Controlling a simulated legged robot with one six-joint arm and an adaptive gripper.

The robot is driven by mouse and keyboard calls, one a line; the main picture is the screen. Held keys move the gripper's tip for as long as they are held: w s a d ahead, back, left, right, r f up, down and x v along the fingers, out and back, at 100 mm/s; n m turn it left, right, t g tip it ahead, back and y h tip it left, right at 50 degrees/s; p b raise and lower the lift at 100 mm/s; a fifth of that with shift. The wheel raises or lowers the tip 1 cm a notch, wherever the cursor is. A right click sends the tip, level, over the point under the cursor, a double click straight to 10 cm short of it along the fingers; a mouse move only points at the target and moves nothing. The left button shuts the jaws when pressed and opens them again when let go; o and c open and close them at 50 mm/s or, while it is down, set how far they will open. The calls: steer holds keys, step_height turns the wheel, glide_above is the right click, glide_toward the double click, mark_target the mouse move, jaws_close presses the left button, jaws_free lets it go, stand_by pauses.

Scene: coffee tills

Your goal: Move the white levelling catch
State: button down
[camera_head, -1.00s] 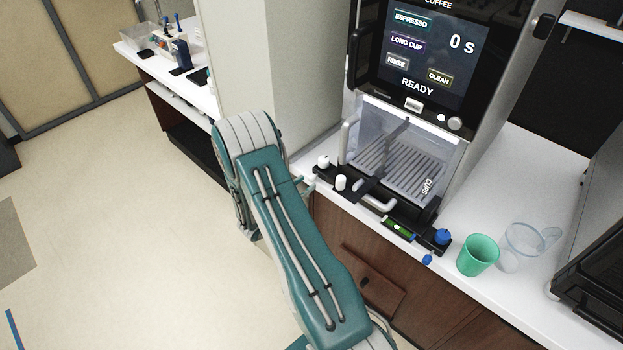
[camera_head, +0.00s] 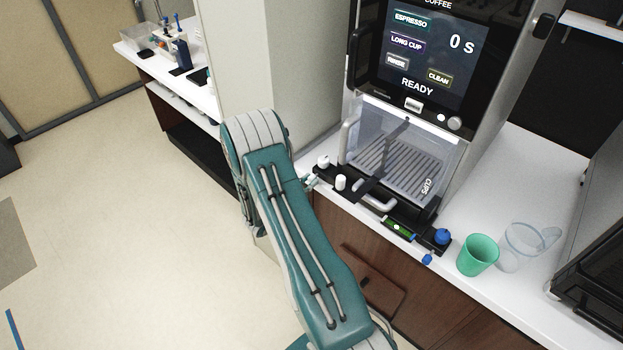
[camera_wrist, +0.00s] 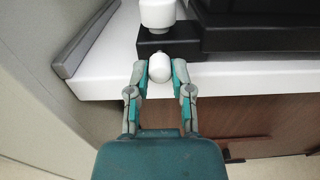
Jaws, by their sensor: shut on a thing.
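The white levelling catch (camera_wrist: 160,68) is a small rounded white piece at the front of a black corner block (camera_wrist: 168,43) in the wrist view. My gripper (camera_wrist: 160,77) is shut on it, with one grey-and-teal finger on each side. In the head view my gripper (camera_head: 312,181) is at the left front corner of the coffee machine's black base, and I cannot make out the catch between the fingers. A larger white knob (camera_wrist: 158,14) stands on top of the block; it also shows in the head view (camera_head: 323,161).
The coffee machine (camera_head: 420,60) shows READY. A white peg (camera_head: 340,183), a green level (camera_head: 399,227), a blue knob (camera_head: 442,236) and a small blue catch (camera_head: 427,259) line its front. A green cup (camera_head: 478,255) and a clear jug (camera_head: 524,245) stand right. A wall (camera_head: 270,75) rises on the left.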

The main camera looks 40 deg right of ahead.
steer(key=shift+a, duration=0.55)
steer(key=shift+c, duration=2.2)
jaws_free()
